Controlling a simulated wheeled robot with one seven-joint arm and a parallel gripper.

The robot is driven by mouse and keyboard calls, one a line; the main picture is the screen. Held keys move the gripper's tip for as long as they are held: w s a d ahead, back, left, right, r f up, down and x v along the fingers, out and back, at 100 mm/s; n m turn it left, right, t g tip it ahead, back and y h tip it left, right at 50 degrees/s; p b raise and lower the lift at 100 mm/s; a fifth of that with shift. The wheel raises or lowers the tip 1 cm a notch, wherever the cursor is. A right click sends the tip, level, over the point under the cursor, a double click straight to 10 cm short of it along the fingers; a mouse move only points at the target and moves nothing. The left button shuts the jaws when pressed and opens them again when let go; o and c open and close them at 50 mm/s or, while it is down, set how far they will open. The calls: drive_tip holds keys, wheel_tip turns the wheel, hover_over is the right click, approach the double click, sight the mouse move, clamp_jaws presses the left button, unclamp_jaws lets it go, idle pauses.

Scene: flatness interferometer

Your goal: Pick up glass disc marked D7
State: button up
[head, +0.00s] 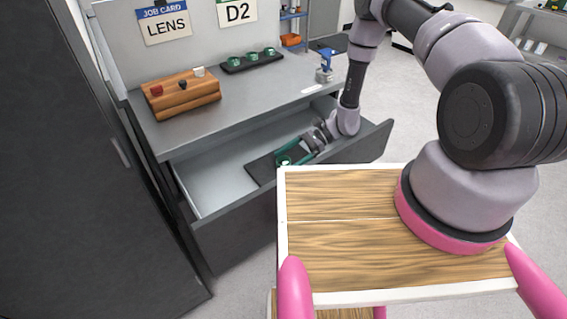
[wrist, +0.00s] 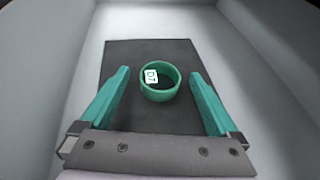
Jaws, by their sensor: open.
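The disc marked D7 (wrist: 160,82) shows in the wrist view as a round green-rimmed piece with a dark middle and a white D7 label on its left side. It sits on a dark mat (wrist: 125,60) inside an open drawer. My gripper (wrist: 162,90) has its two green fingers spread, one on each side of the disc, with gaps on both sides. In the head view the disc (head: 284,160) is small and partly hidden by my gripper (head: 294,152), which reaches down into the drawer (head: 212,182).
Above the drawer, the grey bench (head: 190,128) carries a wooden block with knobs (head: 180,96), a black tray (head: 250,64) of several green-rimmed discs, and a small blue device (head: 325,68). The drawer walls stand around my gripper. The drawer's left part is bare.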

drive_tip(key=shift+a+f, duration=0.1)
drive_tip(key=shift+a, duration=0.05)
drive_tip(key=c, duration=1.5)
drive_tip(key=shift+o, duration=0.2)
